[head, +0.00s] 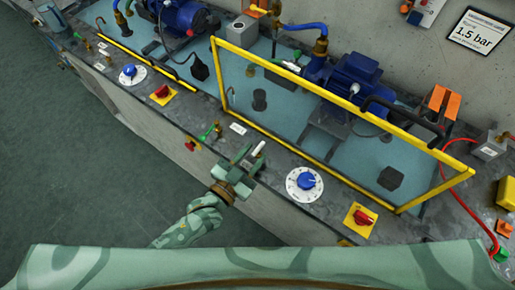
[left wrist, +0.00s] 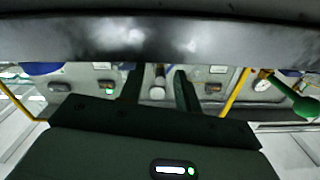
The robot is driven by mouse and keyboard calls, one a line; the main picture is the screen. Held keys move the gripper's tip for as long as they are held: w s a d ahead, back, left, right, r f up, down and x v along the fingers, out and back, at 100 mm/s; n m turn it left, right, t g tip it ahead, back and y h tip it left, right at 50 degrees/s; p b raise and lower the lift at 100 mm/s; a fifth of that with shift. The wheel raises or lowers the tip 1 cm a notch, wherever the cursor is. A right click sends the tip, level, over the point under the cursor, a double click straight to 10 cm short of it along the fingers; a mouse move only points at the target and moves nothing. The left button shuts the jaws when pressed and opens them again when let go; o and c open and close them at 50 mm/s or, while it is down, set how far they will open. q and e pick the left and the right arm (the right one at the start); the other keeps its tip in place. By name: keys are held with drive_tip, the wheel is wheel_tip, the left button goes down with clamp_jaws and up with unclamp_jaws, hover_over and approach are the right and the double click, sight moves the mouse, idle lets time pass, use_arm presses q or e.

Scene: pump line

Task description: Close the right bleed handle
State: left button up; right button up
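My left gripper (head: 244,165) is over the front ledge of the right pump bay, its fingers apart. In the left wrist view the open fingers (left wrist: 158,88) stand on either side of a short pale upright post (left wrist: 158,74), with gaps on both sides. The pale post (head: 259,148) also shows beside the fingers in the head view. A small valve with a green lever (head: 207,133) sits on the ledge to the left of the gripper. I cannot tell for certain which of these is the right bleed handle. My right gripper is not in view.
A white dial with a blue knob (head: 305,182) and a red switch on a yellow plate (head: 362,218) lie to the right along the ledge. A yellow guard frame (head: 300,82) stands behind, before the blue pump (head: 352,78). The floor (head: 70,165) at left is clear.

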sight(258, 149)
use_arm(q)
drive_tip(key=shift+x, duration=1.35)
clamp_jaws()
